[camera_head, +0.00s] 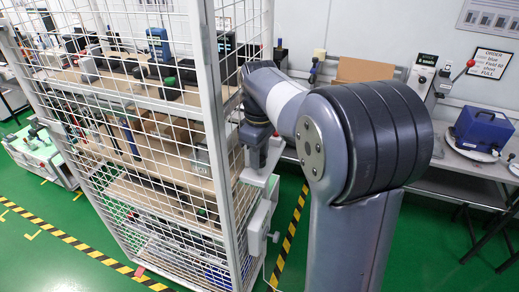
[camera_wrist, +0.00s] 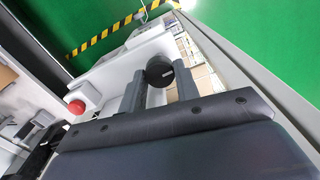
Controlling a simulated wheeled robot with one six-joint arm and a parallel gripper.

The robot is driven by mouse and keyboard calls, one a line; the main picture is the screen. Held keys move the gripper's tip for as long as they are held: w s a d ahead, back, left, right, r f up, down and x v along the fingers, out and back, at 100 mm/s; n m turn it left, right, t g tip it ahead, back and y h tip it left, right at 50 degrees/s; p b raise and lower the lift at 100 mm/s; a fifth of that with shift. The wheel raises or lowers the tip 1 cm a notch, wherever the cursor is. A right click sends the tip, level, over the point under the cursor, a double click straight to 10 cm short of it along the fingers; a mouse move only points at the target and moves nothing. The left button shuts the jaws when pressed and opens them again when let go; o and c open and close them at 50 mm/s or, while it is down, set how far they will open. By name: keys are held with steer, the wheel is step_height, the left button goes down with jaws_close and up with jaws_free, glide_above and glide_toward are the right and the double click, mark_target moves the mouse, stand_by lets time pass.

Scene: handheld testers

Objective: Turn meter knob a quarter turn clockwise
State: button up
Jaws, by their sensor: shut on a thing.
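My gripper (camera_wrist: 159,72) shows in the wrist view with one finger on each side of a round black knob (camera_wrist: 160,69). The fingers are shut on the knob. The knob's flat dark face points toward the camera, and no pointer mark on it is clear. A pale surface (camera_wrist: 118,66) lies behind and beside the knob; I cannot tell whether it is the meter's body. In the head view my arm reaches to the right edge of the wire cage, and the knob and fingertips cannot be made out.
The white wire cage (camera_head: 203,80) stands close to the arm's left, with shelves of testers, including a blue one (camera_head: 158,43). A bench with a blue case (camera_head: 483,130) is at right. A red button (camera_wrist: 76,107) is left of the gripper. Green floor (camera_head: 70,215) is open at left.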

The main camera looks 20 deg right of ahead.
steer(key=shift+m, duration=0.3)
steer(key=o, duration=1)
steer(key=shift+c, duration=0.2)
step_height(320, 180, up, 11)
steer(key=shift+f, duration=0.2)
step_height(320, 180, down, 11)
steer(key=shift+f, duration=0.1)
steer(key=shift+r+n+b, duration=0.2)
steer(key=shift+n+b, duration=0.55)
steer(key=shift+n, duration=0.35)
